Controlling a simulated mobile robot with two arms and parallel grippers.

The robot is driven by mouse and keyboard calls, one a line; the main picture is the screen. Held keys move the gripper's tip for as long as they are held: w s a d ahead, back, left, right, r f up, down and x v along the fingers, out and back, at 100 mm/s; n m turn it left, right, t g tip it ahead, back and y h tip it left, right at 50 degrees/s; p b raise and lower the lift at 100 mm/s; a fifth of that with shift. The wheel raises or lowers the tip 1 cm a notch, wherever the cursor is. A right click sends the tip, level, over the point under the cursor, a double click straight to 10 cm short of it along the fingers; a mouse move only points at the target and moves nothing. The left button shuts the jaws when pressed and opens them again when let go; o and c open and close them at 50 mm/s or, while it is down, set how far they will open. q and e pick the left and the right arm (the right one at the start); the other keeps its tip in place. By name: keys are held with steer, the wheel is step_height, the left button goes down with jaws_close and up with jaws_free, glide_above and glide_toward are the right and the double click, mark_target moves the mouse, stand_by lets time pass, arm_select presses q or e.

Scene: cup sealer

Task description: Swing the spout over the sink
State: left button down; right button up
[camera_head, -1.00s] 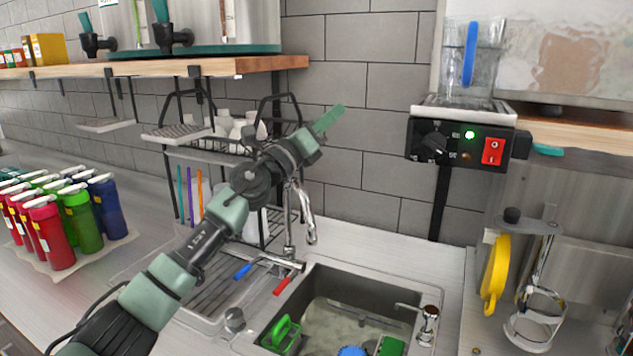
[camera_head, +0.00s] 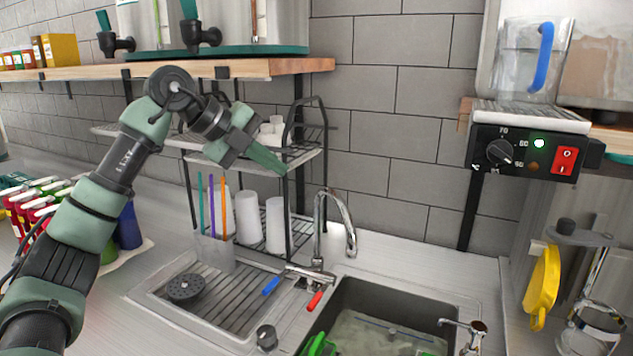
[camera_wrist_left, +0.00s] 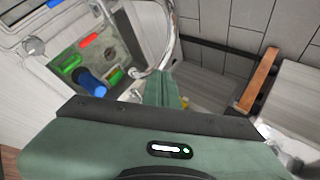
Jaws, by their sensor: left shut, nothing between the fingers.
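The chrome spout (camera_head: 337,208) rises from the tap behind the sink and curves over to the right. Its outlet hangs near the sink's back left edge. The tap base has a blue handle (camera_head: 271,286) and a red handle (camera_head: 314,300). The sink (camera_head: 352,292) holds water and a green item. My left gripper (camera_head: 268,160) is shut and empty, up and to the left of the spout and apart from it, in front of the shelf rack. In the left wrist view the spout (camera_wrist_left: 172,40) curves just beyond the fingers (camera_wrist_left: 159,88). My right gripper is not in view.
A wire rack (camera_head: 300,165) with white cups (camera_head: 277,224) stands left of the spout. A drainboard (camera_head: 215,300) lies left of the sink. A small second tap (camera_head: 475,333) stands at the right. A control box (camera_head: 525,150) hangs on the wall at the right.

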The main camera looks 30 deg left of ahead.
mark_target(334, 199)
arm_select(q)
steer(key=p+x, duration=0.1)
steer(key=x, duration=0.3)
steer(key=p+x, duration=0.2)
steer(key=x, duration=0.2)
steer(key=p+x, duration=0.2)
steer(key=x, duration=0.3)
steer(key=shift+w+d+r, duration=0.25)
steer(key=shift+d+r, duration=0.05)
steer(key=shift+r, duration=0.1)
steer(key=shift+w+d+f, duration=0.1)
steer(key=shift+w+f, duration=0.1)
steer(key=shift+f, duration=0.05)
